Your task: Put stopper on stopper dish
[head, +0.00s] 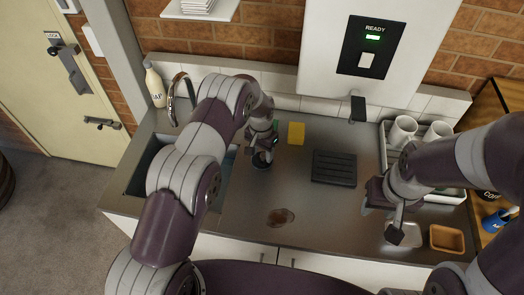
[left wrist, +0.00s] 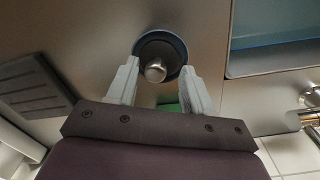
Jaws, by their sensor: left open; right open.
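The stopper is a dark disc with a silver knob (left wrist: 155,71) in the left wrist view. It rests on or in a round dark-blue dish (left wrist: 178,52), whose rim shows around it. In the head view the dish (head: 261,163) sits on the steel counter right of the sink, partly hidden by my left gripper (head: 264,152). My left gripper is open just above it; in the left wrist view its fingers (left wrist: 160,67) stand on either side of the knob. Whether they touch it I cannot tell. My right gripper (head: 381,222) is open and empty over the counter's right front.
The sink (head: 150,165) is at the left, with a tap (head: 172,100) and bottle (head: 154,85) behind. A yellow sponge (head: 296,133), black ribbed mat (head: 334,168), mug rack (head: 385,140) and orange-brown dish (head: 447,239) stand rightward. A brown stain (head: 281,217) marks the counter's clear front.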

